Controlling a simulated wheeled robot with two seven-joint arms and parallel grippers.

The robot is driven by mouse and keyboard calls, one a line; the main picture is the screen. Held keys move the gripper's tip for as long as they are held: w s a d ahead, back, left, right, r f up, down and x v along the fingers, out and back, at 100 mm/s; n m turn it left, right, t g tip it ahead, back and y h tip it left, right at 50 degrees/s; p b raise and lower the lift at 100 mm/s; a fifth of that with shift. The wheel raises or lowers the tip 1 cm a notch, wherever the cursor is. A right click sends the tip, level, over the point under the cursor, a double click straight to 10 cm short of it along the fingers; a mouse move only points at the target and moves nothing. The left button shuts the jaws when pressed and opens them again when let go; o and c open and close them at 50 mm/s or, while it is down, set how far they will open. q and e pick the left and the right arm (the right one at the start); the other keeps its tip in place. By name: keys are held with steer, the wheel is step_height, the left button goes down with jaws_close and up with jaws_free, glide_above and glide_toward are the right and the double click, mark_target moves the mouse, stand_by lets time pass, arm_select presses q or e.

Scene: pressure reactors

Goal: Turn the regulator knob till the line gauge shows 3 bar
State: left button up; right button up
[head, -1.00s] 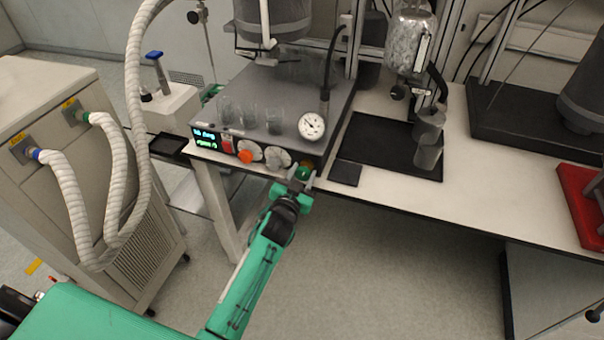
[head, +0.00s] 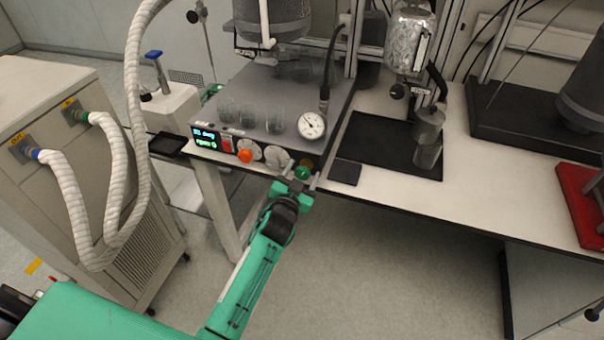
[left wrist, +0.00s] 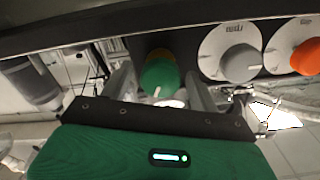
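The regulator knob (head: 303,173) is green with a short white mark and sits on the front face of the grey reactor base, below the line gauge. It also shows in the left wrist view (left wrist: 160,77), in front of a brass-coloured collar. The line gauge (head: 312,126) is a round white dial with a dark needle pointing to the upper left; its numbers are too small to read. My left gripper (head: 302,177) is open, with one finger on each side of the knob. In the left wrist view a gap shows between each finger and the knob. My right gripper is not in view.
A grey knob (head: 277,157) and an orange knob (head: 245,156) with white dials sit left of the regulator knob, close to my fingers. A lit display (head: 205,138) is further left. A black mat (head: 375,160) lies right of the base. The floor in front is clear.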

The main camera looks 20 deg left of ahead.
arm_select(q)
steer(key=shift+s, duration=0.1)
steer(key=s+b, duration=0.2)
steer(key=s, duration=1.1)
steer(key=shift+s+a, duration=0.25)
steer(key=shift+s, duration=0.05)
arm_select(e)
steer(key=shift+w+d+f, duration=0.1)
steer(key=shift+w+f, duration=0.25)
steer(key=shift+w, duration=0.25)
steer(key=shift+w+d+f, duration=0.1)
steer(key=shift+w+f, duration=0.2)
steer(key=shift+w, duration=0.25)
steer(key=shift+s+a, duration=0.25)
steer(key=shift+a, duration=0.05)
